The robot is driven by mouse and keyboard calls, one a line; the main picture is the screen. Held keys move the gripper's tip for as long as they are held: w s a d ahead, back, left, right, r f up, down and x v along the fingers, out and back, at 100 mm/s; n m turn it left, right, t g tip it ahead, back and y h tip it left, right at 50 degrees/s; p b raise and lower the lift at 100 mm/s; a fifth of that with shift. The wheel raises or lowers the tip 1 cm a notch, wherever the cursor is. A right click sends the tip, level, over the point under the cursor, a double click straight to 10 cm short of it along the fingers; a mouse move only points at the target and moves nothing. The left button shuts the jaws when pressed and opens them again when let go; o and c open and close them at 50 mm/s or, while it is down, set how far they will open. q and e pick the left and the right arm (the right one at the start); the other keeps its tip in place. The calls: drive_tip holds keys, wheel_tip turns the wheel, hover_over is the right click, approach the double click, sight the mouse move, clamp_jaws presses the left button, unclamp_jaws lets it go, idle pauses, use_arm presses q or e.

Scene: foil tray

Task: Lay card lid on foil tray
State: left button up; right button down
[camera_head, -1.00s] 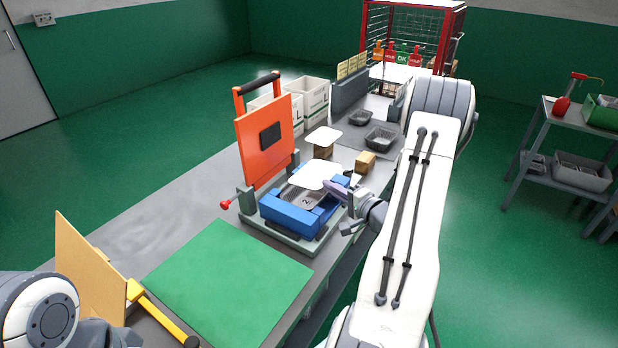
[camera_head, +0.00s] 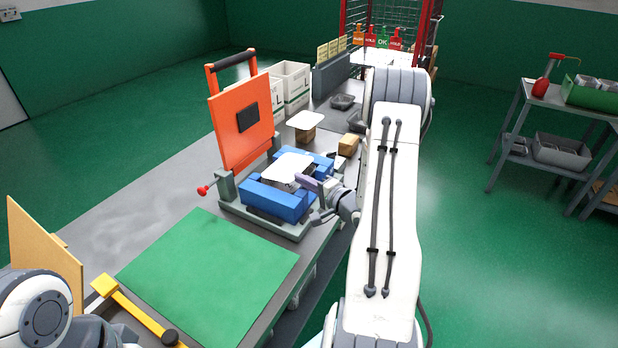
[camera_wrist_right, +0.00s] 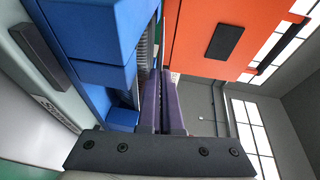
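The white card lid (camera_head: 287,166) lies roughly level over the foil tray, inside the blue nest (camera_head: 272,201) of the press. Most of the tray is hidden under it; a ribbed strip of the foil tray (camera_wrist_right: 146,45) shows in the right wrist view. My right gripper (camera_head: 311,183) is at the lid's near right edge, its purple fingers (camera_wrist_right: 162,103) close together with the thin lid edge apparently between them. Whether the lid touches the tray rim all round I cannot tell. My left arm shows at the lower left; its gripper is out of view.
The orange press plate (camera_head: 242,122) stands raised behind the nest, with a red-knobbed lever (camera_head: 204,190). Another white card (camera_head: 305,120) rests on a brown block. A green mat (camera_head: 207,278) lies clear in front. White boxes (camera_head: 291,83) and dark trays (camera_head: 343,102) stand farther back.

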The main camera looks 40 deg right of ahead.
drive_tip(key=shift+w+f, duration=0.1)
drive_tip(key=shift+f, duration=0.2)
drive_tip(key=c, duration=1)
unclamp_jaws()
drive_tip(key=shift+s+d, duration=0.1)
drive_tip(key=shift+s, duration=0.4)
drive_tip(key=s, duration=0.3)
drive_tip(key=s+r+b, duration=0.1)
drive_tip(key=s, duration=0.5)
drive_tip(key=shift+s+d+r, duration=0.2)
drive_tip(key=shift+r, duration=0.05)
